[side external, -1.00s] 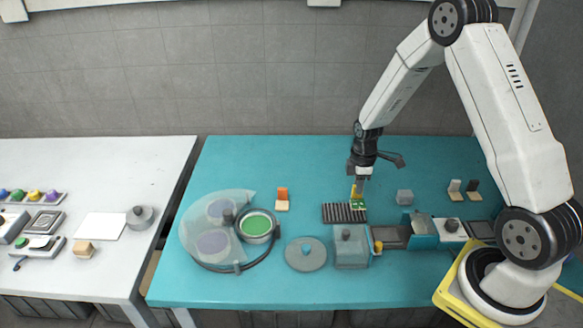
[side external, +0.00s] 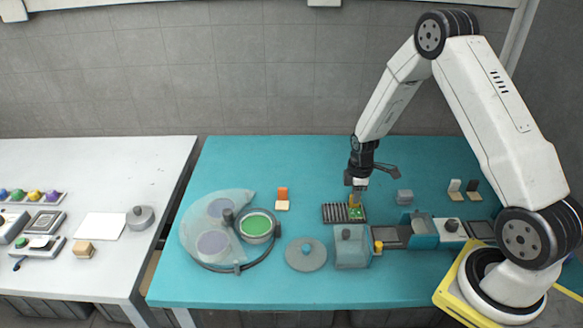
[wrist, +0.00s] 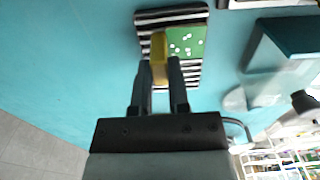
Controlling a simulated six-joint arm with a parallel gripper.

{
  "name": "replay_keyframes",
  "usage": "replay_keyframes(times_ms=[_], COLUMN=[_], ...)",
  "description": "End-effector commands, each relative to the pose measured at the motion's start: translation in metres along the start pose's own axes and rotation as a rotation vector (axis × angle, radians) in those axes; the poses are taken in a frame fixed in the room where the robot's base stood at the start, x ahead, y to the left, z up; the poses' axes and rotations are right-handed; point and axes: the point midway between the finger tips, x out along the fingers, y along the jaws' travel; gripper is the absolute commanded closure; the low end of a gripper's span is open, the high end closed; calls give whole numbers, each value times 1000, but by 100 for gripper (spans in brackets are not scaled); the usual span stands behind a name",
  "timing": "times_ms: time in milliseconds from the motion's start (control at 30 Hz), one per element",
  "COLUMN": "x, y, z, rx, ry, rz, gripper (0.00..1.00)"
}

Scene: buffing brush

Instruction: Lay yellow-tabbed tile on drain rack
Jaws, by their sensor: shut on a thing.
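The yellow-tabbed tile (wrist: 186,42) has a green face with white specks and a yellow tab (wrist: 158,60). In the side view the tile (side external: 356,214) is at the right part of the drain rack. The drain rack (side external: 334,213) is dark with pale slats and lies on the teal table; it also shows in the wrist view (wrist: 160,16). My gripper (wrist: 160,72) is shut on the yellow tab, over the rack. The tile appears low over or on the slats; I cannot tell whether it touches them. My gripper also shows in the side view (side external: 355,196).
A grey block (side external: 404,197) stands right of the rack. A translucent box (side external: 352,249) and a round grey lid (side external: 305,254) are in front. A rotary unit with a green disc (side external: 257,225) and an orange-tabbed piece (side external: 282,198) are left. Behind the rack the table is clear.

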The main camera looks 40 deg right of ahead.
Motion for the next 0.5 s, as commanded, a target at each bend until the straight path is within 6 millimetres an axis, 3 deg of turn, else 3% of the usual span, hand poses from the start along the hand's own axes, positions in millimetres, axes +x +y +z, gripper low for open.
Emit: replay_keyframes(times_ms=[33, 100, 133, 500], x=[0, 0, 0, -1], y=[0, 0, 0, 0], z=[0, 0, 0, 0], rx=[0, 0, 0, 0], ry=[0, 0, 0, 0], rz=[0, 0, 0, 1], gripper=[70, 48, 44, 44])
